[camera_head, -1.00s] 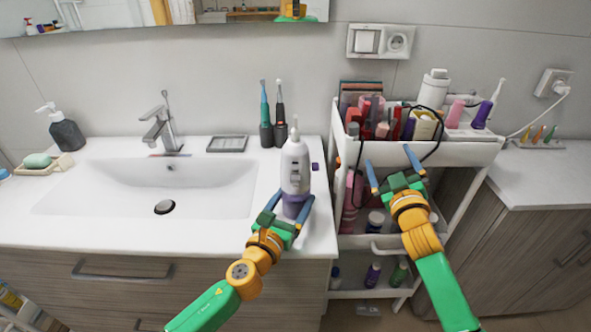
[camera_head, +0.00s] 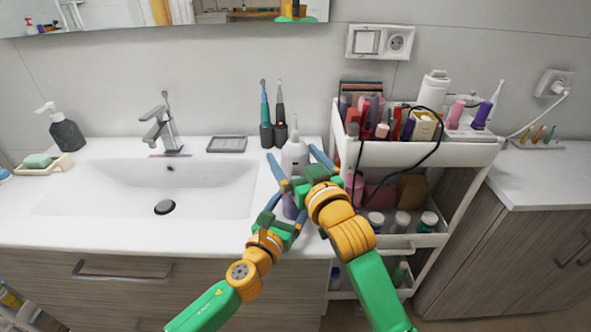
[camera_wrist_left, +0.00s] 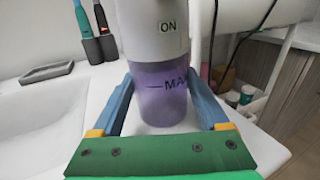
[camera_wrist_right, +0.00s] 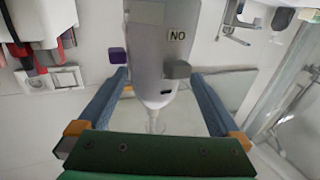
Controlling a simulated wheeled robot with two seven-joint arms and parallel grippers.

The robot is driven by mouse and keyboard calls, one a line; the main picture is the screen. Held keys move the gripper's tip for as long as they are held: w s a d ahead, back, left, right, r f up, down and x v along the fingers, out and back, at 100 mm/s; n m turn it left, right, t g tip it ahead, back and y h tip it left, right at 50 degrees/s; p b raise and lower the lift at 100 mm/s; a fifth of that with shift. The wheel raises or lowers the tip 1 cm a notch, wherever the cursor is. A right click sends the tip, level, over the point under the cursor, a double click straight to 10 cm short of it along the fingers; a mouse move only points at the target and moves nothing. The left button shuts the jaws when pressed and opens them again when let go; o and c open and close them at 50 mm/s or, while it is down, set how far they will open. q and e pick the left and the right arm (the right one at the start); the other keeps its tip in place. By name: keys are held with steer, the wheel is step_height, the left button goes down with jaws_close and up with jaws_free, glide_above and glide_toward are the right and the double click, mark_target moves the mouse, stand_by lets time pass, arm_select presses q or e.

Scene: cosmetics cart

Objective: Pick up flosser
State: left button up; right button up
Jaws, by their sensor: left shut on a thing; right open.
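The flosser (camera_head: 294,158) is a white device with a purple lower part, upright on the counter's right end by the sink. My left gripper (camera_head: 288,209) is shut on its purple lower part; the left wrist view shows the purple part (camera_wrist_left: 163,98) between the fingers. My right gripper (camera_head: 293,156) is open, one finger on either side of the white upper body. In the right wrist view, the flosser's white body (camera_wrist_right: 155,65) appears upside down between the spread fingers. The right gripper hides part of the flosser in the head view.
Two electric toothbrushes (camera_head: 266,128) stand behind the flosser. A grey soap tray (camera_head: 227,144) lies left of them, and the sink basin (camera_head: 150,187) is further left. A white cart (camera_head: 425,154) full of cosmetics stands close on the right, with a black cable hanging over it.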

steer(key=x, duration=0.4)
steer(key=shift+w+d, duration=0.2)
steer(key=shift+w, duration=0.05)
steer(key=c, duration=1.5)
arm_select(q)
steer(key=o, duration=1.3)
steer(key=shift+c, duration=0.2)
arm_select(e)
steer(key=shift+o, duration=0.2)
step_height(320, 180, up, 10)
